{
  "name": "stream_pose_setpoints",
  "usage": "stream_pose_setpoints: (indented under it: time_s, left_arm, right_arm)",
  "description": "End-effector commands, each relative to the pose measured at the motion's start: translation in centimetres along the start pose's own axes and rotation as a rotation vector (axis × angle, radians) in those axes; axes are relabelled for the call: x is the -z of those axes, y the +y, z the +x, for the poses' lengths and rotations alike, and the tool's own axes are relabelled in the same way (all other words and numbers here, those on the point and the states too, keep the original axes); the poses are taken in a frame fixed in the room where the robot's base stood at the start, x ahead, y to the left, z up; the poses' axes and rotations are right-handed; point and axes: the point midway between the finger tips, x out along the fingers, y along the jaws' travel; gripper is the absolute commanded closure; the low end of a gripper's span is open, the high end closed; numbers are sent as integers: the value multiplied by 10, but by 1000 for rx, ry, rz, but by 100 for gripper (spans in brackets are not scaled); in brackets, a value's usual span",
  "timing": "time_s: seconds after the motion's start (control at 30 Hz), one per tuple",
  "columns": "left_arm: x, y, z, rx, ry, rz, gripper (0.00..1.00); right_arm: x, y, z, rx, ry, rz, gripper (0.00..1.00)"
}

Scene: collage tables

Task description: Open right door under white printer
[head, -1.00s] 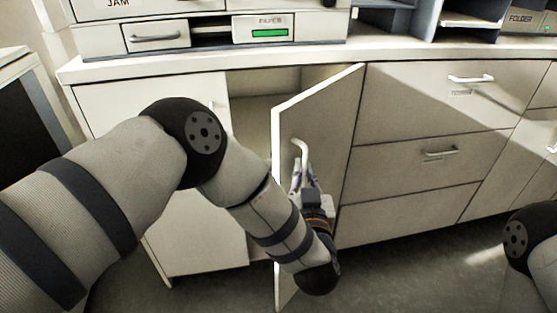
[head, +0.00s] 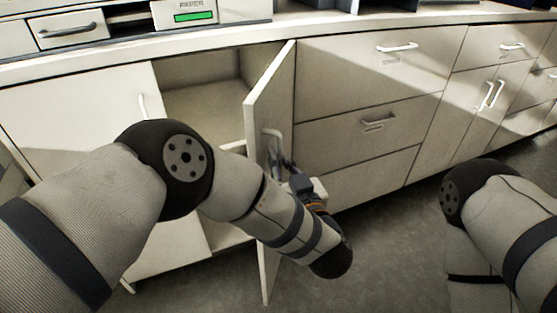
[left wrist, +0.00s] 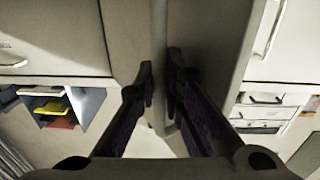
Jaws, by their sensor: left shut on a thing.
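The right door (head: 274,96) under the white printer (head: 225,10) stands swung wide open, seen nearly edge-on. Its pale handle (head: 271,134) is on the door's front face. My left gripper (head: 278,158) is at this handle, on the door's right side in the head view. In the left wrist view, the fingers (left wrist: 160,88) are shut on the upright handle bar (left wrist: 159,50) beside the door. The exact finger contact is dark and partly hidden. My right arm shows at the right, but its gripper is out of view.
The open cabinet interior (head: 200,112) looks empty where visible; my left arm hides its lower part. The left door (head: 75,115) is closed. Drawers with handles (head: 370,75) stand right of the open door. Clear grey floor (head: 395,240) lies in front of them.

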Motion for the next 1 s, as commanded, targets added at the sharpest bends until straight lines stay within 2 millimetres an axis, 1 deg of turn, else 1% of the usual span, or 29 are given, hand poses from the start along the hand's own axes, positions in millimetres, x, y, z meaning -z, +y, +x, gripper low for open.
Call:
stream_pose_setpoints:
  time_s: [0.03,0.07,0.1,0.4,0.47,0.6,0.73,0.83,1.0]
  left_arm:
    - [0,0,0,-1,-1,1,100]
    - [0,0,1,-1,-1,1,87]
    - [0,0,1,0,-1,1,82]
    - [0,0,-2,-1,0,0,82]
    - [0,0,-9,-1,-1,-1,82]
    - [-1,1,-40,-3,-3,1,82]
    - [-1,0,-63,-1,-4,1,82]
    - [-1,0,-72,-1,-2,0,82]
    - [0,0,-75,0,0,0,82]
  right_arm:
    - [0,0,0,0,0,0,60]
    - [0,0,0,0,0,0,60]
    - [0,0,0,0,0,0,60]
    - [0,0,0,0,0,0,60]
    - [0,0,0,0,0,0,60]
    - [0,0,0,0,0,0,60]
    - [0,0,0,0,0,0,60]
    - [0,0,0,0,0,0,60]
    - [0,0,0,0,0,0,60]
